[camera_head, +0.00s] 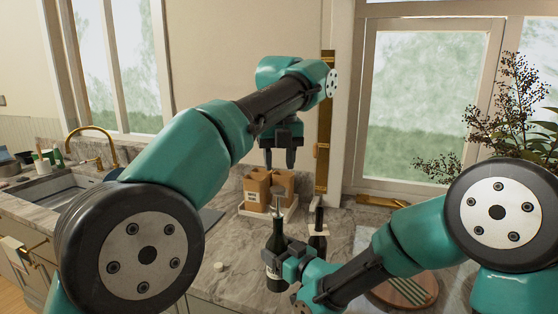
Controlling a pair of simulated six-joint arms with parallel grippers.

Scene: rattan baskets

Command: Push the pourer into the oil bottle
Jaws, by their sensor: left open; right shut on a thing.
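A dark oil bottle (275,272) with a pale label stands on the counter near the middle of the camera_head view. My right gripper (284,258) is shut on its body from the right. A small grey pourer (278,193) shows at the top of the bottle's neck; how deep it sits I cannot tell. My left gripper (280,158) points down above the pourer, open and empty, with a gap between its fingertips and the pourer.
A second dark bottle (318,240) stands just right of the held one. Cardboard cartons (256,190) stand in a white tray (268,213) behind. A small white cap (219,266) lies to the left. A striped round board (410,289) and plant (520,110) are at right.

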